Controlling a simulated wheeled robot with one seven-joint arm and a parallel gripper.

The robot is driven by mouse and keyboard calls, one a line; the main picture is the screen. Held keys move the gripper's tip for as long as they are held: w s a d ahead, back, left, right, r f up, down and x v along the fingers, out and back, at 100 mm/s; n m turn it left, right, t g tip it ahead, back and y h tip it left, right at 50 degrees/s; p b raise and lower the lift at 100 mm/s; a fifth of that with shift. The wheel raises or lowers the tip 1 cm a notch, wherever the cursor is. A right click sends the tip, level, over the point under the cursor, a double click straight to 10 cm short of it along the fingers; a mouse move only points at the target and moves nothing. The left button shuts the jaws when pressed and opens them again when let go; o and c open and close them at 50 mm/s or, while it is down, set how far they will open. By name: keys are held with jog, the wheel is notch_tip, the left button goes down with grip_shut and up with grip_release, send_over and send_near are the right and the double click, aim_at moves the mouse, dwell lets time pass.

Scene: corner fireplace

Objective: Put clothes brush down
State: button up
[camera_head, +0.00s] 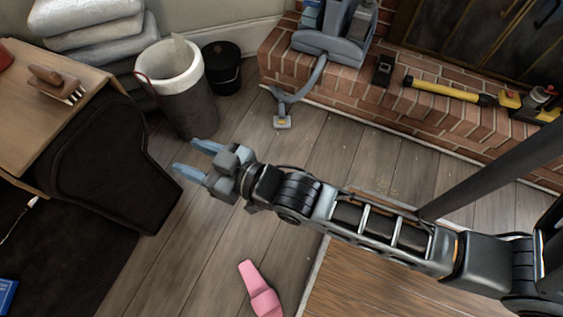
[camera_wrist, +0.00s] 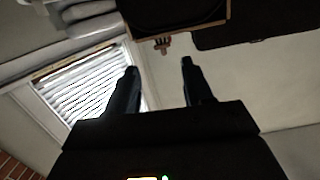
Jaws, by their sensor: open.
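The clothes brush (camera_head: 53,79) has a brown wooden back and pale bristles. It lies on a light wooden top (camera_head: 30,125) at the left of the head view, near the top's right edge. A small brown shape at the top of the wrist view (camera_wrist: 162,44) looks like the brush, but it is too dark to be sure. My gripper (camera_head: 187,157) is open and empty, with its two blue fingers apart. It is to the right of the brush, clear of it. Both fingers also show in the wrist view (camera_wrist: 158,75).
A black padded seat (camera_head: 110,165) stands between my gripper and the wooden top. A white-lined bin (camera_head: 183,110) and a black bucket (camera_head: 222,68) stand behind. The brick hearth (camera_head: 420,108) holds a vacuum (camera_head: 335,35) and a yellow tool (camera_head: 440,90). A pink slipper (camera_head: 260,290) lies on the floor.

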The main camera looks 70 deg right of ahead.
jog(key=s+d+r+g, duration=0.1)
jog(key=s+r, duration=0.4)
jog(key=s, duration=0.8)
jog(key=s+d+r+g, duration=0.1)
jog(key=s+r, duration=0.4)
jog(key=s, duration=0.8)
jog(key=shift+n, duration=0.3)
notch_tip(320, 180, up, 18)
jog(key=p, duration=1.8)
jog(key=shift+o, duration=0.2)
